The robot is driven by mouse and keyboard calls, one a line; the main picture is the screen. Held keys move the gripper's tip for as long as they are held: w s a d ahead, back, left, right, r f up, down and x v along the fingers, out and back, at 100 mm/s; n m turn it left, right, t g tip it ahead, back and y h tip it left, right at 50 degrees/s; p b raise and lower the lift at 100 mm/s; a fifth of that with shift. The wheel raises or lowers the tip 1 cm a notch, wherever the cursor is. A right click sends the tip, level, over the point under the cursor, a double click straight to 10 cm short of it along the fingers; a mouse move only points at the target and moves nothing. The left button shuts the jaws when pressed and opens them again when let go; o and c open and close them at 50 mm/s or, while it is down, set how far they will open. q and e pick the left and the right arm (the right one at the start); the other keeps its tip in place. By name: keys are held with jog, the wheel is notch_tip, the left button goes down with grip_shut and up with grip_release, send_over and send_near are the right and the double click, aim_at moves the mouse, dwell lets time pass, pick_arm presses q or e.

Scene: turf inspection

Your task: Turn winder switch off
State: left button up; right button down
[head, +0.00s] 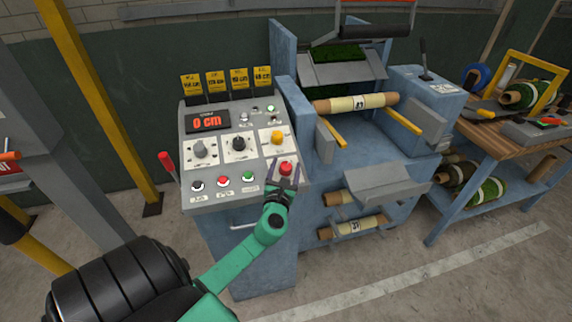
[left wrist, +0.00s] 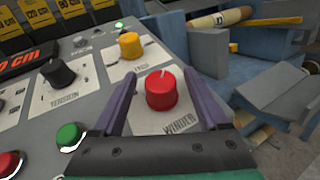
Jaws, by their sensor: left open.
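The winder switch is a red knob (head: 286,169) at the lower right of the grey control panel (head: 215,161). In the left wrist view the red knob (left wrist: 161,89) sits above the printed word WINDER, its pale pointer line at the top, tilted slightly right. My left gripper (head: 284,172) is open at the knob. In the left wrist view its two dark purple fingers (left wrist: 158,98) stand on either side of the knob, with gaps to it. My right gripper is not in view.
A yellow knob (left wrist: 131,46) and a black TENSION knob (left wrist: 58,73) are close by. Red and green buttons (left wrist: 68,136) lie to the left. A blue machine with a roll (head: 355,102) stands right of the panel.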

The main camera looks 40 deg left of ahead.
pick_arm(q)
jog(key=shift+w+a, duration=0.1)
jog(key=shift+w, duration=0.05)
grip_shut()
